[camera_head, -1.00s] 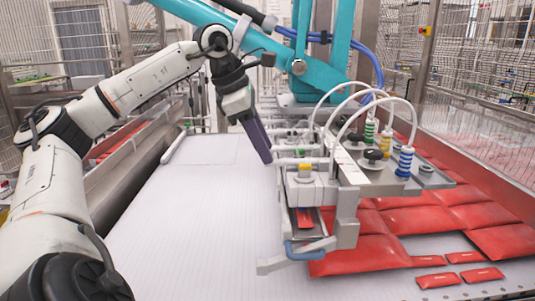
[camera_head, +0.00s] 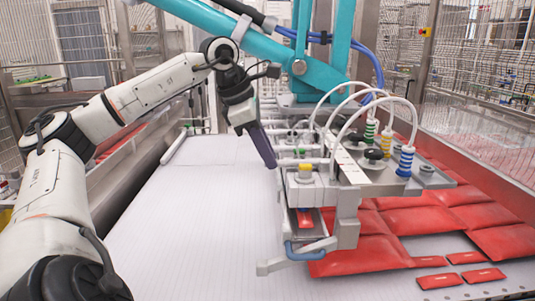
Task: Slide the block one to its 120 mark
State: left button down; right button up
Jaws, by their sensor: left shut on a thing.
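The vacuum picker head (camera_head: 345,180) hangs at centre right, with its slide blocks along its left side. My left gripper (camera_head: 271,163) comes down from the upper left, its dark fingers shut against the left side of the head. They are shut on a block there, mostly hidden behind the fingers; I take it to be block one. The nearer block with a yellow cap (camera_head: 305,172) stands just right of the fingertips. The scale and its 120 mark are too small to read. My right gripper is not in view.
Red packs (camera_head: 385,221) lie under and right of the picker head. White hoses (camera_head: 338,88) loop above it, and a teal arm (camera_head: 335,50) stands behind. The white belt (camera_head: 190,230) to the left is clear.

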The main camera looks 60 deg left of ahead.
pick_arm(q)
jog(key=s+d+b, duration=0.1)
jog(key=d, duration=0.2)
jog(key=shift+s+b, duration=0.4)
jog(key=c, duration=2.1)
grip_release()
jog(key=o, duration=0.4)
jog(key=shift+s+d, duration=0.1)
jog(key=shift+d, duration=0.05)
jog(key=p+v, duration=0.1)
jog(key=v, duration=0.9)
jog(key=shift+r, duration=0.2)
